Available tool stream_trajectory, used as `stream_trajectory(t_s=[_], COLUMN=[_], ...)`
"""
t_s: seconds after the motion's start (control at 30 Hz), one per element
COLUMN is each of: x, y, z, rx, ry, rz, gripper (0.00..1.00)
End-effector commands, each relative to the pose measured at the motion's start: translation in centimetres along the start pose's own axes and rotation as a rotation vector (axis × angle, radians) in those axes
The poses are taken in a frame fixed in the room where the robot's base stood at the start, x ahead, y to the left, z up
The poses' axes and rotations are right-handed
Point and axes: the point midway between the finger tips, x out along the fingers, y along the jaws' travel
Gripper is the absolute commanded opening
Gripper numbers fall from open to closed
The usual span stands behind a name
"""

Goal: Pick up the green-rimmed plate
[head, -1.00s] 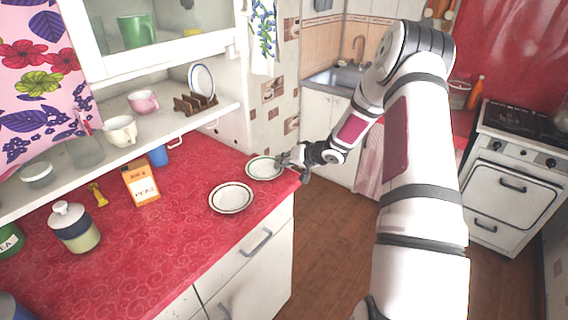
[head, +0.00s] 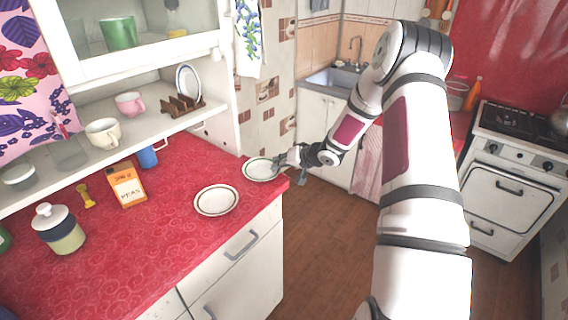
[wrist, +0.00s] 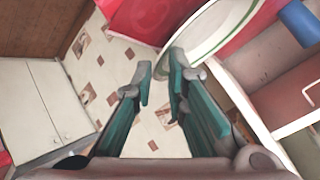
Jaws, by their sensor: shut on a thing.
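The green-rimmed plate (head: 259,170) is at the far right corner of the red counter, and its pale face with a thin green line shows in the wrist view (wrist: 222,28). My gripper (head: 281,161) is shut on the plate's right edge. In the wrist view the gripper's teal fingers (wrist: 160,76) reach to the plate's rim, with a gap showing between them lower down. The fingers hide a small part of the rim. I cannot tell for certain whether the plate is clear of the counter.
A dark-rimmed plate (head: 216,200) lies nearby on the counter (head: 150,235). A peas box (head: 126,186), a lidded jar (head: 60,228) and a blue cup (head: 147,156) stand to the left. A shelf (head: 150,125) with cups and a rack overhangs the back. Open floor is at right.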

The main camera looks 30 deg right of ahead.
Motion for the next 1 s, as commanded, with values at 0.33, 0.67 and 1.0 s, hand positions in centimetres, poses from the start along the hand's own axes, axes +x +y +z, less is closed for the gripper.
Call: stream_trajectory(t_s=[0.33,0.67,1.0], x=[0.2,0.2,-1.3], y=[0.2,0.0,-0.1], z=[0.5,0.3,0.1], rx=[-0.002,-0.001,-0.001], ry=[-0.008,-0.005,0.000], rz=[0.010,0.006,0.004], gripper=[0.00,0.37,0.37])
